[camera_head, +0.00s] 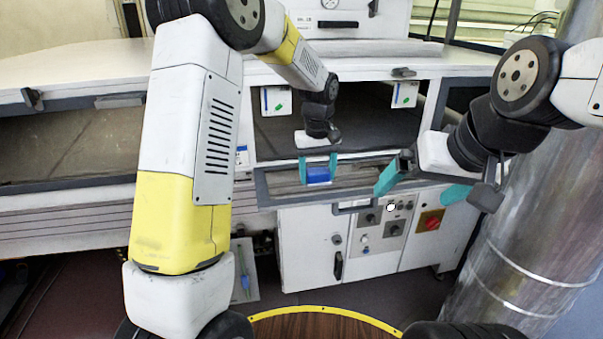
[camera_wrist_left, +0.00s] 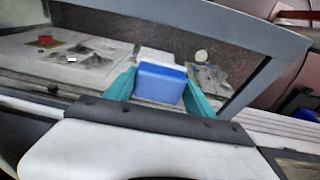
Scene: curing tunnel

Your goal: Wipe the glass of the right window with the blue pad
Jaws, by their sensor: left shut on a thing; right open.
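My left gripper (camera_head: 318,170) is shut on the blue pad (camera_head: 319,175), one teal finger on each side. The pad also shows between the fingers in the left wrist view (camera_wrist_left: 160,84). It is in front of the right window's grey-framed pane (camera_head: 275,184). I cannot tell whether the pad touches the glass. My right gripper (camera_head: 420,188) is open and empty, to the right of the pad, near the frame's right end.
A left window (camera_head: 70,145) lies on the left, partly behind my left arm. Below the right window is a white cabinet with a control panel (camera_head: 385,225) and red switch (camera_head: 431,220). A large metal duct (camera_head: 530,230) stands close on the right. Two green-marked tags (camera_head: 276,100) hang above.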

